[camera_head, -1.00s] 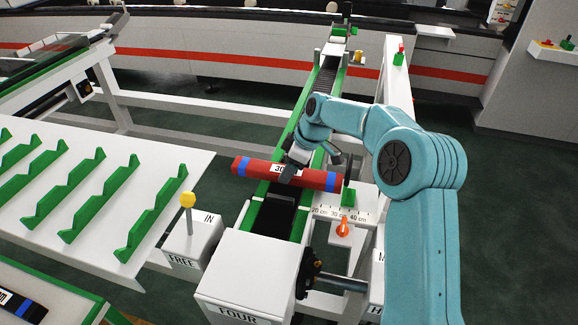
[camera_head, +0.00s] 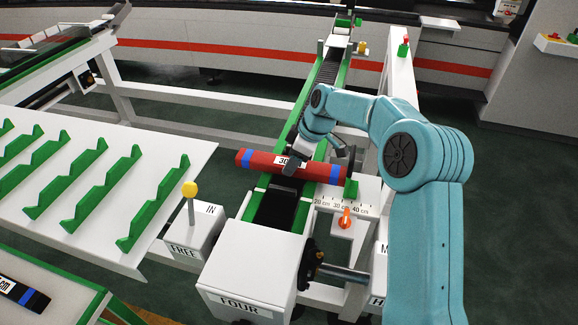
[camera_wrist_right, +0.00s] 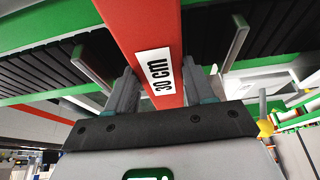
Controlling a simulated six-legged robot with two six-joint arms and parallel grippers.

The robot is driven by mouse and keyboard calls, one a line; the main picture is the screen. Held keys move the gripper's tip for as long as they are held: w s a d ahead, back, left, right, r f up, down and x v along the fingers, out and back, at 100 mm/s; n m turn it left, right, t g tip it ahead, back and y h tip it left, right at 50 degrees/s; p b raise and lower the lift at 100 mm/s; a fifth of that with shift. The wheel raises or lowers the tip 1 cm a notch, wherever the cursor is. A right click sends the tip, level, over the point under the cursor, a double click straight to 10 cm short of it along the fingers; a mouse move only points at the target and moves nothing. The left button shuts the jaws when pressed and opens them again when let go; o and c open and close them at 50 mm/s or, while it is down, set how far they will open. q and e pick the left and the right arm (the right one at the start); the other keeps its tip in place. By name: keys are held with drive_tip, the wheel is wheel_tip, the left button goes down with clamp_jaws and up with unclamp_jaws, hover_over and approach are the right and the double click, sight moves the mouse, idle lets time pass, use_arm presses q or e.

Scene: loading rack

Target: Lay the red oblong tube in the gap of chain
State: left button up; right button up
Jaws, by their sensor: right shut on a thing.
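The red oblong tube (camera_head: 266,162) has blue bands near its ends and a white "30 cm" label. It lies crosswise over the chain conveyor (camera_head: 275,207), which has a dark belt between green rails. My right gripper (camera_head: 293,166) is shut on the tube near its middle, from above. In the right wrist view the tube (camera_wrist_right: 146,30) passes between the two fingers of the gripper (camera_wrist_right: 158,92). I cannot tell whether the tube touches the rails. The chain's gap is not clearly seen. My left gripper is not in view.
A white box marked FOUR (camera_head: 250,270) stands at the conveyor's near end. A yellow-knobbed lever (camera_head: 190,190) stands left of it. A scale plate (camera_head: 350,207) with an orange knob (camera_head: 345,218) and a green block (camera_head: 351,188) lies right. Green notched racks (camera_head: 92,172) fill the left table.

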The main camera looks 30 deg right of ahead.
drive_tip(key=shift+f, duration=0.15)
idle(0.4)
drive_tip(key=o, duration=1.5)
drive_tip(key=v, duration=1.6)
drive_tip(key=shift+s+r, duration=0.15)
drive_tip(key=shift+r, duration=0.05)
drive_tip(key=shift+s+f, duration=0.1)
